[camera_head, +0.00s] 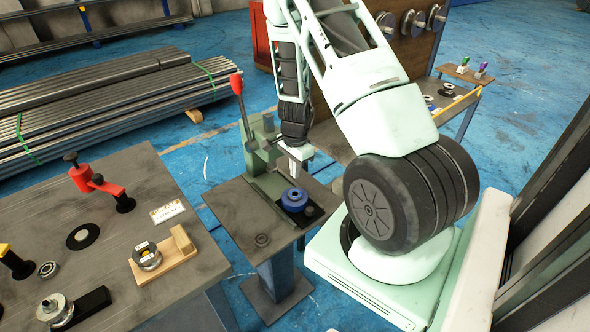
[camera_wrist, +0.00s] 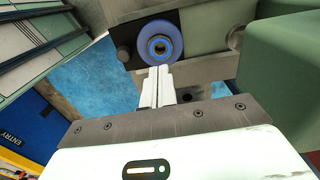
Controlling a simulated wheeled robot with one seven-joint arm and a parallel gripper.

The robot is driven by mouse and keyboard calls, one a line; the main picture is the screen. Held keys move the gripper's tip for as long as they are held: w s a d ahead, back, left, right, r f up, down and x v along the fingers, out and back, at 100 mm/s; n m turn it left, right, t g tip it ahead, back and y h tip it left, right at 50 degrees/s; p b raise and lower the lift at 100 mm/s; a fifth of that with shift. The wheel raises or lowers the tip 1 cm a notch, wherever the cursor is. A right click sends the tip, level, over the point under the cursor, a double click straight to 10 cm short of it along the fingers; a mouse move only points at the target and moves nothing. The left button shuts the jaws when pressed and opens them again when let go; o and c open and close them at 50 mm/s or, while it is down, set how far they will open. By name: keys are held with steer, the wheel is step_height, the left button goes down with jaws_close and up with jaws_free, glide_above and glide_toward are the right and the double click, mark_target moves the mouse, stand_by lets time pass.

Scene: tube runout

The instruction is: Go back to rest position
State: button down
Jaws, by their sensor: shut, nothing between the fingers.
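My gripper (camera_head: 296,162) hangs from my arm above the small stand in the middle of the head view. In the wrist view its two pale fingers (camera_wrist: 158,86) are together, with nothing between them. A blue round part with a dark centre (camera_head: 294,199) sits on a dark plate on the stand, just below my gripper. It also shows beyond the fingertips in the wrist view (camera_wrist: 159,46). The fingers look apart from it in the head view; the exact gap is hard to tell.
A green press with a red-knobbed lever (camera_head: 237,84) stands on the stand (camera_head: 240,212), close beside my gripper. A workbench (camera_head: 130,185) with a red clamp and small parts is at left. A second bench (camera_head: 465,75) is at right. Steel tubes (camera_head: 110,100) lie at the back left. Blue floor shows between.

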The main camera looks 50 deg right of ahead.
stand_by(0.6)
steer(key=w+a+r+n+y+b, duration=0.1)
steer(key=w+a+r+n, duration=0.15)
steer(key=a, duration=0.45)
steer(key=w+a+r+n, duration=0.2)
steer(key=a+r+n, duration=0.15)
steer(key=a, duration=0.25)
steer(key=s+a+r+n+y+b, duration=0.15)
steer(key=a+r+n, duration=0.25)
steer(key=a, duration=0.4)
steer(key=s+a+r+n, duration=0.2)
steer(key=a+r+n, duration=0.2)
steer(key=a, duration=0.5)
steer(key=s+a+r+n+h, duration=0.1)
steer(key=s+a+r+n, duration=0.2)
steer(key=s+a+n, duration=0.2)
steer(key=s+a+r+n+h+b, duration=0.1)
steer(key=s+a+r+n, duration=0.3)
steer(key=s+n, duration=0.5)
steer(key=s+a, duration=0.1)
steer(key=s, duration=0.3)
steer(key=shift+a+n, duration=0.3)
steer(key=shift+a, duration=0.05)
